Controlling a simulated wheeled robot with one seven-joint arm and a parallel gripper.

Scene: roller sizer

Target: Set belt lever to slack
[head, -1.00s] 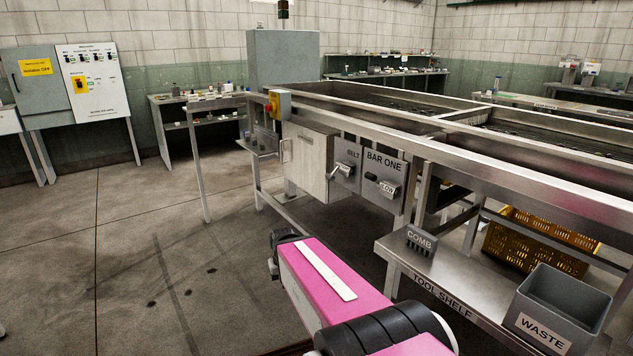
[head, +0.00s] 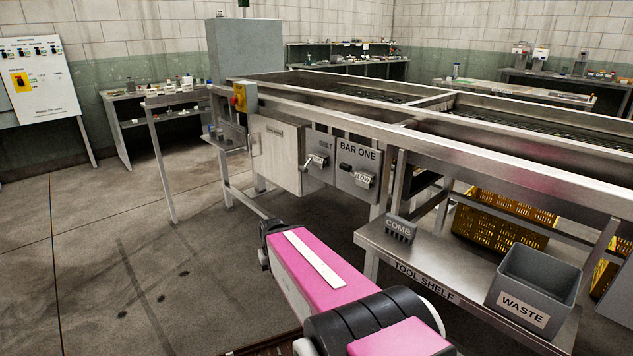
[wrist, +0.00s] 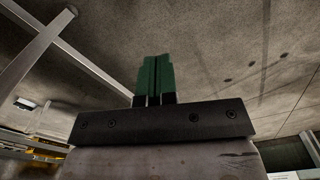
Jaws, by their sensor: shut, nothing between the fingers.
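The belt lever (head: 317,160) is a metal handle on a grey plate marked BELT (head: 320,175), on the side of the steel machine. The lever's small label is too small to read. A second plate, marked BAR ONE (head: 357,170), sits to its right with its own handle and a tag that seems to read LOW. My gripper (wrist: 155,80) shows in the wrist view with green fingers shut together and empty, over bare floor. In the head view my pink arm reaches toward the machine below the levers; the gripper itself is hidden there.
A tool shelf (head: 400,262) with a comb (head: 400,228) and a grey waste bin (head: 535,285) stands at the right. A pale cabinet door (head: 276,155) hangs left of the belt plate. A yellow box with a red button (head: 240,97) is on the frame. Floor at left is clear.

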